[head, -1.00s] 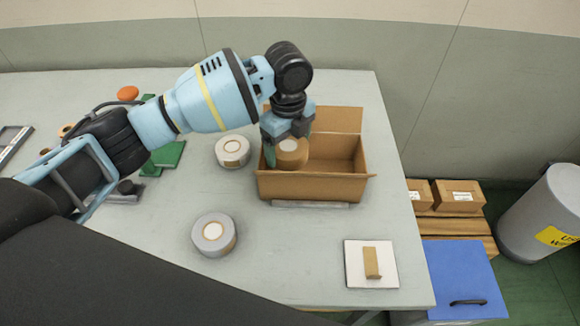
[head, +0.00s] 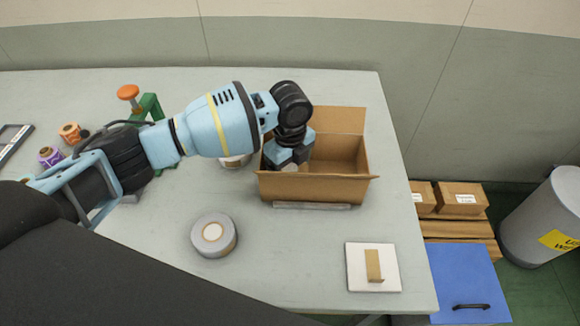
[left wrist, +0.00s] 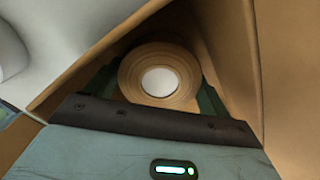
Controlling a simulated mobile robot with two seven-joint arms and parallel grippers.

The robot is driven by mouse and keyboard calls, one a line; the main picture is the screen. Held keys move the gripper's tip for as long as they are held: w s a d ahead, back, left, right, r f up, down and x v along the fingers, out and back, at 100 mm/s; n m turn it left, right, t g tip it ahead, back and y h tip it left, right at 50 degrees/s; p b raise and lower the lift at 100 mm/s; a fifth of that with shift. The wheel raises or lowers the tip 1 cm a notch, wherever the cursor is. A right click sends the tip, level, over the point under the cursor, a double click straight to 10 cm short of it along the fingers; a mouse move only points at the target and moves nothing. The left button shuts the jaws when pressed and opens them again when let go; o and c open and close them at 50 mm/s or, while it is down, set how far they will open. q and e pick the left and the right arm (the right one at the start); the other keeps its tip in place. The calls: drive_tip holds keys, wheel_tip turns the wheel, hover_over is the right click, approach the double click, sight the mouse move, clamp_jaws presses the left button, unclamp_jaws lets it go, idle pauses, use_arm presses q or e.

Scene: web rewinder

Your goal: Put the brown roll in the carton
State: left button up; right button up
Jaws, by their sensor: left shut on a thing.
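The open carton (head: 320,188) stands on the table with its back flap up. My left gripper (head: 285,165) reaches down into the left part of the carton. In the left wrist view my left gripper (left wrist: 158,90) is shut on the brown roll (left wrist: 130,72), whose pale core faces the camera. The roll is down between the carton's walls. I cannot tell whether it touches the carton's floor. In the head view the carton's front wall and the gripper hide most of the roll. My right gripper is not in view.
A grey roll (head: 214,236) lies in front of the carton, and a white roll (head: 235,161) is partly hidden behind my left arm. A white plate with a tan piece (head: 373,265) lies at the front right. Small spools (head: 50,156) stand at the left. The table's right edge is near.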

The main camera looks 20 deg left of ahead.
sight(290, 168)
use_arm(q)
drive_tip(key=shift+f, duration=0.15)
drive_tip(key=o, duration=1)
drive_tip(key=shift+o, duration=0.2)
wheel_tip(290, 168, up, 12)
drive_tip(key=p, duration=0.1)
drive_tip(key=shift+r, duration=0.2)
